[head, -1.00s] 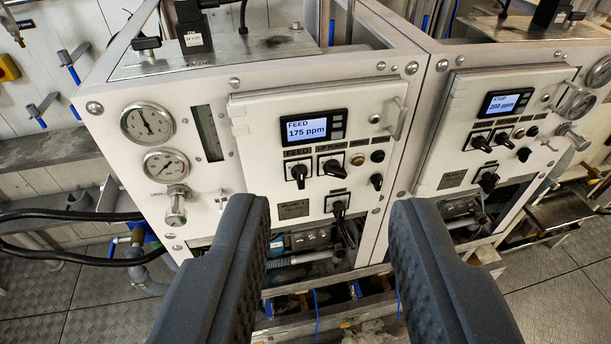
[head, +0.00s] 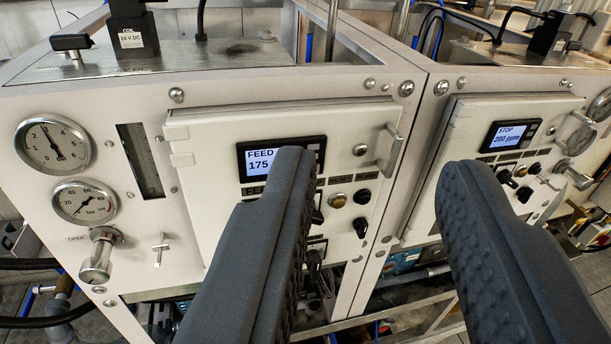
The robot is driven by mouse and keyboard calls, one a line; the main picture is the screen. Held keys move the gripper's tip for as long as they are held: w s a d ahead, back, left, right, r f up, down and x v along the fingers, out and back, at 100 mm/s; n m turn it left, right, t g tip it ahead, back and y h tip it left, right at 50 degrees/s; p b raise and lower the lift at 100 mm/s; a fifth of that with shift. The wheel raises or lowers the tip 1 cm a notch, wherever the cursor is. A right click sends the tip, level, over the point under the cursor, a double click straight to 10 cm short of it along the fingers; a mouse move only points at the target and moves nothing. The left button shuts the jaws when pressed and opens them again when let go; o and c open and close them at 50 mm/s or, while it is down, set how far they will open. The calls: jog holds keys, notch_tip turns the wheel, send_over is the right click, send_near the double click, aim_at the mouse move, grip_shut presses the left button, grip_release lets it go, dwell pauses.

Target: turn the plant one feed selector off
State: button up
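The plant one panel (head: 215,150) is the white door on the left cabinet. Its display (head: 258,160) reads FEED and 175, partly covered by my left finger. The start of the FEED label shows just under the display. The feed selector below that label is hidden behind my left finger, so its position cannot be seen. A black selector (head: 317,216), probably the HP pump one, partly shows just right of that finger. My gripper (head: 380,172) is open and empty, its fingers spread wide in front of the panel. I cannot tell whether the left finger touches anything.
A pale button (head: 338,200), a dark button (head: 362,196) and another black knob (head: 360,227) sit between my fingers. A door handle (head: 390,150) juts out at the panel's right edge. The second plant's panel (head: 465,135) reads STOP, 200 ppm. Gauges (head: 53,144) are at left.

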jog(key=w+a+f+n+y+p, duration=0.1)
jog(key=w+f+n+y, duration=0.2)
jog(key=f, duration=0.8)
jog(key=w+a+f+n+y+p, duration=0.1)
jog(key=w+f+y, duration=0.3)
jog(key=f, duration=0.6)
jog(key=x, duration=1.2)
jog(key=shift+f+p, duration=0.2)
jog(key=shift+p, duration=0.2)
jog(key=c, duration=0.7)
